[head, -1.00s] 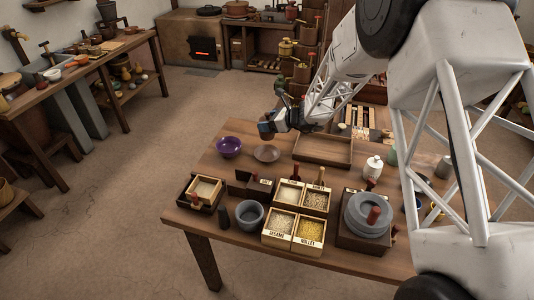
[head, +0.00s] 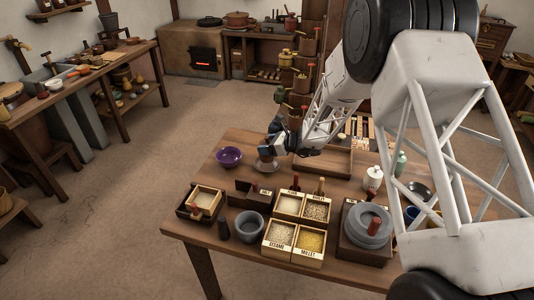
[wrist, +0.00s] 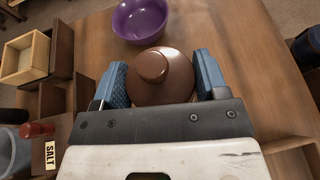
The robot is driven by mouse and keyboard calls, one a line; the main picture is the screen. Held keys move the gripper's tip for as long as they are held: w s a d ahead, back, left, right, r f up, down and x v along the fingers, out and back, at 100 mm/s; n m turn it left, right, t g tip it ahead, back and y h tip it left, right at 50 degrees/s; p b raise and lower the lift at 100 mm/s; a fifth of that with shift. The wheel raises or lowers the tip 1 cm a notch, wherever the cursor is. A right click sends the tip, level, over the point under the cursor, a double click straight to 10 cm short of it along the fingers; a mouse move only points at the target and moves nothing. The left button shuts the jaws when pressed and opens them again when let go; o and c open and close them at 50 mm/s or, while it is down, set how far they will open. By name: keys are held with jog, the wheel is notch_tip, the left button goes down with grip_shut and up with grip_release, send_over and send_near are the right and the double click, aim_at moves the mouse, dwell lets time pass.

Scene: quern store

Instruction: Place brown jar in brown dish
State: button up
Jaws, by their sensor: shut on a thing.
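The brown jar (wrist: 178,88), with a round knob on its lid, sits between the blue fingers of my gripper (wrist: 161,84) in the wrist view. My gripper is shut on it. In the head view my gripper (head: 268,151) hangs over the brown dish (head: 266,166), a shallow dish near the table's far left side. The fingers mostly hide the jar there. In the wrist view the dish is hidden behind the jar and gripper. I cannot tell whether the jar touches the dish.
A purple bowl (head: 229,157) stands just left of the dish. A wooden tray (head: 326,164) lies to the right. Nearer are a salt box (head: 262,190), grain boxes (head: 296,233), a grey bowl (head: 250,225) and a grey quern (head: 368,225).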

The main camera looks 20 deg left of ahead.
dwell(0.3)
jog(key=shift+f, duration=1.9)
jog(key=shift+f, duration=0.1)
jog(key=o, duration=1.2)
jog(key=shift+o, duration=0.2)
jog(key=shift+d+r, duration=0.3)
jog(key=shift+d, duration=0.15)
jog(key=v, duration=1.1)
jog(key=shift+s, duration=0.15)
